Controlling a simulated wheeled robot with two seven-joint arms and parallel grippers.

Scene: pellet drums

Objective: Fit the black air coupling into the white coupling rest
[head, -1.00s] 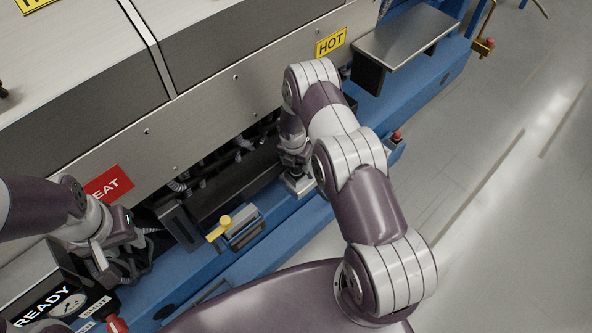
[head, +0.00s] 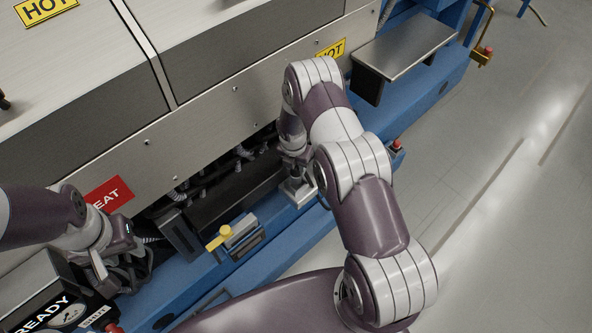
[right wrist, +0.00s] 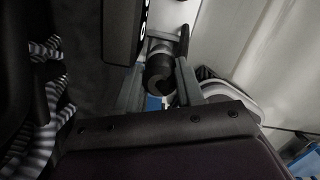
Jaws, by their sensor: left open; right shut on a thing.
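My right gripper (right wrist: 160,84) is shut on the black air coupling (right wrist: 158,68), a dark round piece between its two fingers in the right wrist view. In the head view my right gripper (head: 297,188) is low over the blue ledge, in front of the dark recess; my arm hides the coupling there. A pale part shows just beyond the coupling in the wrist view; I cannot tell whether it is the white coupling rest or whether they touch. My left gripper (head: 126,270) is open at the left, by the machine front, apart from the coupling.
A yellow-handled fitting (head: 219,238) sits on the blue ledge (head: 283,243) between my grippers. Black-and-white striped hoses (right wrist: 45,75) are at the left in the wrist view. A metal shelf (head: 404,48) juts out at upper right. The floor at right is clear.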

